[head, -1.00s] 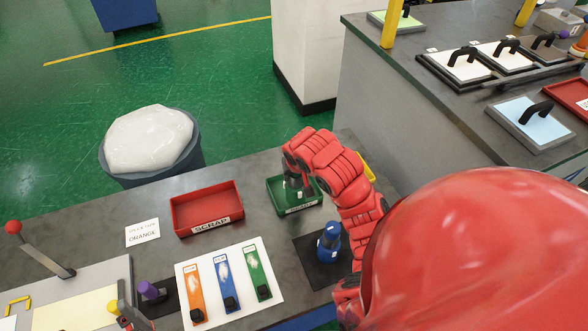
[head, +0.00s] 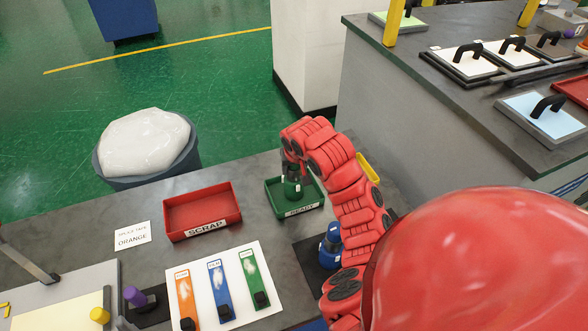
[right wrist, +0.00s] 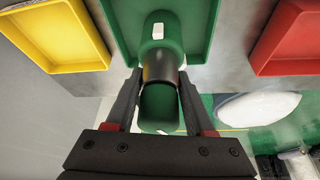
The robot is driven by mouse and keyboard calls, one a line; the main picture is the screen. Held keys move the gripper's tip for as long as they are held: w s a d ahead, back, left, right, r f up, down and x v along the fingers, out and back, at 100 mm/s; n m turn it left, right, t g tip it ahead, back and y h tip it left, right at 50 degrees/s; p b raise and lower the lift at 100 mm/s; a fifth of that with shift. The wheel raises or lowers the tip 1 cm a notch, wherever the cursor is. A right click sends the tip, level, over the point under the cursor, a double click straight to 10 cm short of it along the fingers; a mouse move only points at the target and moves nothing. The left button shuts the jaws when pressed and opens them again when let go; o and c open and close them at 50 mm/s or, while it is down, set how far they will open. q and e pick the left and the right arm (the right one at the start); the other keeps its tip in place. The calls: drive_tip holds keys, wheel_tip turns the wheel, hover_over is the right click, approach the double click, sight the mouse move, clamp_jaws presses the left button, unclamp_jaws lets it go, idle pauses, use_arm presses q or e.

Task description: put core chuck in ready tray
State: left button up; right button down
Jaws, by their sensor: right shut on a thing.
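The green core chuck (head: 292,187) is upright over the green READY tray (head: 311,196), inside its outline. My right gripper (head: 291,170) is shut on it from above. In the right wrist view the fingers (right wrist: 160,72) close on both sides of the dark band of the chuck (right wrist: 160,108), with the tray (right wrist: 199,35) behind it. I cannot tell whether its base touches the tray floor. A blue chuck (head: 329,252) stands on a dark mat, partly hidden by my right arm. My left gripper is not in view.
The red SCRAP tray (head: 190,229) lies left of the READY tray, and a yellow tray (head: 367,168) behind my arm. A white board (head: 222,290) with orange, blue and green strips lies in front. A grey bin (head: 190,163) stands beyond the table edge.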

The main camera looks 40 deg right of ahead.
drive_tip(key=shift+c, duration=1.3)
unclamp_jaws()
drive_tip(key=shift+f, duration=0.1)
drive_tip(key=shift+r, duration=0.25)
drive_tip(key=p+v, duration=0.2)
drive_tip(key=v, duration=1)
drive_tip(key=shift+p, duration=0.35)
drive_tip(key=shift+s+a+f, duration=0.1)
drive_tip(key=shift+f, duration=0.05)
